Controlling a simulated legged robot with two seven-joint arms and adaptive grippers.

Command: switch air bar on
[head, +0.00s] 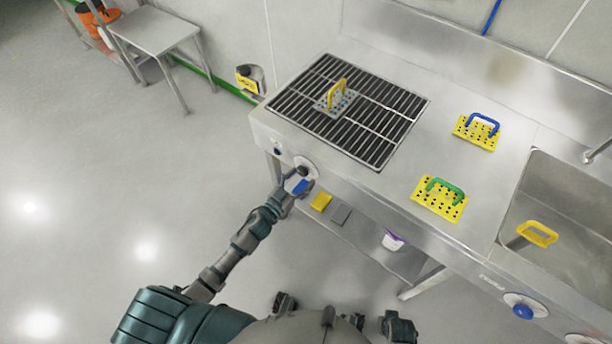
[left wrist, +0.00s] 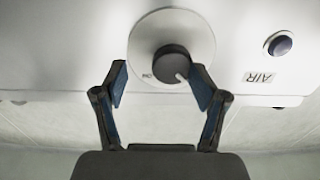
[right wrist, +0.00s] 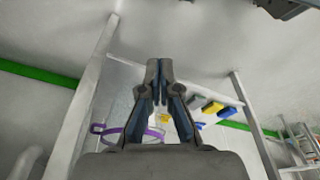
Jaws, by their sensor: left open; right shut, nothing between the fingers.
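The black knob (left wrist: 172,64) sits on a round white dial (left wrist: 203,35) on the steel front panel. It also shows in the head view (head: 303,171) below the grated end of the bench. A white mark on the knob points to the lower right in the left wrist view, and small lettering like "ON" is at the dial's lower left. An "AIR" label (left wrist: 259,77) is right of the dial. My left gripper (left wrist: 159,80) is open, with one finger on each side of the knob; contact is unclear. It shows in the head view (head: 297,184). My right gripper (right wrist: 160,63) is shut and empty.
A dark round button (left wrist: 279,44) is beside the label. The black grate (head: 350,105) carries a perforated plate with a yellow handle (head: 337,92). Yellow plates with blue (head: 482,123) and green handles (head: 444,186) lie nearer the sink (head: 575,195). A lower shelf (head: 365,240) holds small items.

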